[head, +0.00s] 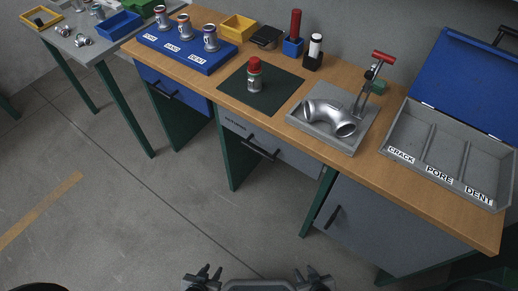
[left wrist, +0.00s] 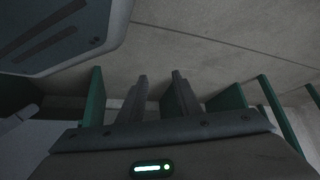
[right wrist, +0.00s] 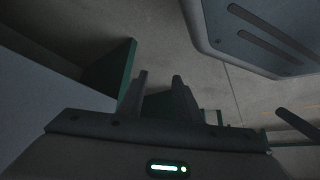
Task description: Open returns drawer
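The grey returns drawer (head: 285,153) is under the wooden bench in the head view, with a "RETURNS" label at its upper left and a dark bar handle (head: 261,149) on its front. The drawer looks closed, its front flush under the bench top. My left gripper (head: 209,272) is at the bottom of the head view, well short of the drawer; its fingers stand apart and empty in the left wrist view (left wrist: 159,98). My right gripper (head: 312,274) is to its right, also apart from the drawer; its fingers are apart and empty in the right wrist view (right wrist: 159,98).
A blue drawer (head: 172,91) is to the left and a grey cabinet (head: 395,232) with a dark handle to the right. Green legs (head: 232,154) flank the returns drawer. The bench top holds a pipe casting (head: 328,117) on a tray and a sorting case (head: 445,150). The floor in front is clear.

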